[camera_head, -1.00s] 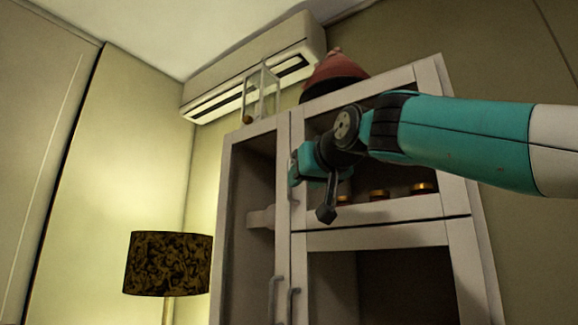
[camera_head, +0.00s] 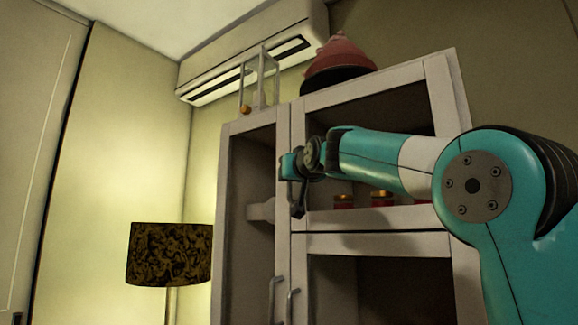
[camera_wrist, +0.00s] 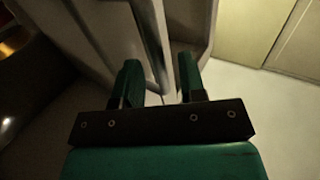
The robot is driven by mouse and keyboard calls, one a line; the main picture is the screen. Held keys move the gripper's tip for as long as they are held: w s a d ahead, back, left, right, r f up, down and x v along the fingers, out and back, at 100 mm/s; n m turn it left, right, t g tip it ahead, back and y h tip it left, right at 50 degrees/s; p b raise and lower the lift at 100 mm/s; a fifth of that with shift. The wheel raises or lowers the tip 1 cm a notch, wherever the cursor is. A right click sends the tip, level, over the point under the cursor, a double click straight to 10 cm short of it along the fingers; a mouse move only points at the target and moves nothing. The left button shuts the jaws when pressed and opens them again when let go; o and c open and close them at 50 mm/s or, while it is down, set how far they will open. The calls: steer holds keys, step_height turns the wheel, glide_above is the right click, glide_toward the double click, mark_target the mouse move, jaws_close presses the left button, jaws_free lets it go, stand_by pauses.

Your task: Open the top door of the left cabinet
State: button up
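The light wooden cabinet (camera_head: 437,95) fills the middle of the head view. Its top door (camera_head: 393,219), with a see-through panel, is on the upper right and looks shut. My gripper (camera_head: 289,165) is at this door's left edge, beside the narrow left section. In the wrist view my gripper (camera_wrist: 160,75) has its two teal fingers apart. A pale upright bar or edge (camera_wrist: 152,40) runs between them; contact with either finger is not clear. The top door's handle is not clearly seen in the head view.
A red and black item (camera_head: 338,66) and a small frame (camera_head: 260,80) stand on top of the cabinet. Red-and-gold jars (camera_head: 382,198) show behind the door panel. Lower handles (camera_head: 291,306) stick out below. A lamp (camera_head: 169,254) stands left.

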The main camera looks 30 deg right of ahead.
steer(key=shift+x, duration=0.85)
steer(key=shift+c, duration=0.5)
jaws_close()
steer(key=shift+a, duration=0.1)
